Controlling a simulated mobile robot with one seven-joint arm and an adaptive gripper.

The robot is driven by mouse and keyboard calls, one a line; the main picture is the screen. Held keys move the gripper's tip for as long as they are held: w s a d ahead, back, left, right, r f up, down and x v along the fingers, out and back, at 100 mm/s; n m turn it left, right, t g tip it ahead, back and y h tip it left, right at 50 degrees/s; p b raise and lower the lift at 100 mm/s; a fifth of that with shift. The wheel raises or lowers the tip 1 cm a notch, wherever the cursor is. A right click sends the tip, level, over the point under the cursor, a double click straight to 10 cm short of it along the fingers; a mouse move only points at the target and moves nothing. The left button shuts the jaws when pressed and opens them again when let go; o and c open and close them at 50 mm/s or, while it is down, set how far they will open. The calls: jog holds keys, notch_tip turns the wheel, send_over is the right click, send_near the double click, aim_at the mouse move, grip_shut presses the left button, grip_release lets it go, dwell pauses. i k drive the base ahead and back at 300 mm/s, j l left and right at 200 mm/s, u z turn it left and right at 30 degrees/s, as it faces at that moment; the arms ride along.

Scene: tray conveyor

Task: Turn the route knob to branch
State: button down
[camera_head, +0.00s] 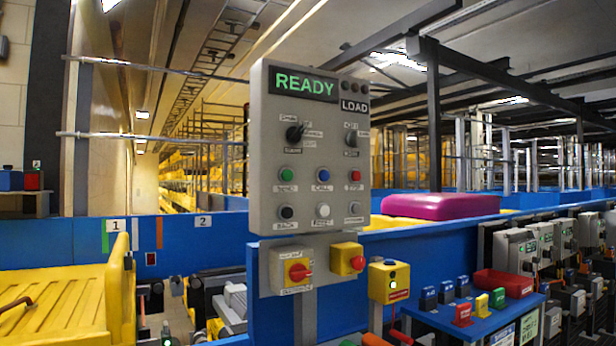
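A grey control panel (268,200) stands upright in the middle, with a green "READY" display (304,84) at its top and a "LOAD" label (354,106) beside it. Below are two black rotary knobs. The left knob (295,132) has a pointer tilted up and to the right, among several small labels. The right knob (351,138) appears roughly upright, also with small labels around it. The labels are too small to read surely, so I cannot tell which knob is the route knob or where branch is. My gripper is not in view.
Push buttons, including a green button (286,181) and a red button (355,176), sit below the knobs. A red rotary switch (299,272) and yellow box (347,258) hang lower. A magenta bundle (440,206) lies behind right; a yellow chute (65,300) is left.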

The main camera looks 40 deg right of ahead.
aim_at(294, 133)
jog(key=z, duration=1.15)
